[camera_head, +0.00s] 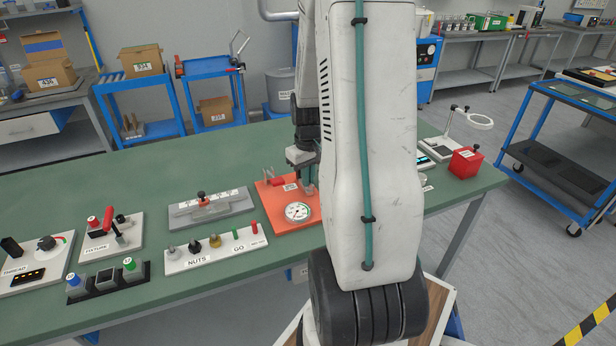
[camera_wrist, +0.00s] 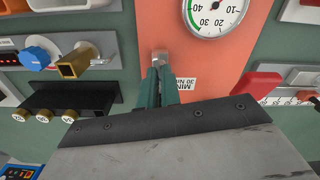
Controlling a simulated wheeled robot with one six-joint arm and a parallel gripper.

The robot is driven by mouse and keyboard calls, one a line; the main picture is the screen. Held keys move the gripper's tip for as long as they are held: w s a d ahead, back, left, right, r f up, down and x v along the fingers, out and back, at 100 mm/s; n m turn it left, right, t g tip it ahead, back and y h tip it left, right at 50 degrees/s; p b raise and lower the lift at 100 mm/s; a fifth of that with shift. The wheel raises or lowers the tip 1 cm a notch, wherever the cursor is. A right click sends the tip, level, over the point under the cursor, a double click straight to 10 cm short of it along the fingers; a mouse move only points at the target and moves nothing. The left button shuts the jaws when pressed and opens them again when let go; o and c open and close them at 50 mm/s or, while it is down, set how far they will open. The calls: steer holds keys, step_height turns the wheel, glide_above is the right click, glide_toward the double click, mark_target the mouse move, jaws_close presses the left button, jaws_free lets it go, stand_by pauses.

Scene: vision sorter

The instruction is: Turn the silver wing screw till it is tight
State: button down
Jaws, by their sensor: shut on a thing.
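An orange plate (camera_head: 276,218) lies on the green bench and carries a round white dial gauge (camera_head: 298,212). In the wrist view the plate (camera_wrist: 205,62) and part of the gauge (camera_wrist: 217,10) show. My gripper (camera_wrist: 160,72) is over this plate, its two teal fingers close together. A small silver piece, which looks like the silver wing screw (camera_wrist: 159,56), shows at the fingertips, and the jaws are shut on it. The fingers hide most of it, so its wings and thread cannot be made out. In the head view my gripper (camera_head: 309,186) is beside my arm, behind the gauge.
A white NUTS and GO board (camera_head: 215,252) and a grey fixture block (camera_head: 211,207) stand left of the orange plate. A red box (camera_head: 464,163) stands at the right. In the wrist view a red handle (camera_wrist: 257,84) lies right of the fingers. My arm hides part of the bench.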

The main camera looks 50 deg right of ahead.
steer(key=m, duration=0.6)
steer(key=shift+d, duration=0.1)
steer(key=m, duration=0.6)
steer(key=shift+r+m, duration=0.1)
steer(key=shift+m, duration=0.3)
steer(key=m, duration=1.1)
steer(key=shift+m, duration=0.4)
steer(key=c, duration=1.6)
jaws_free()
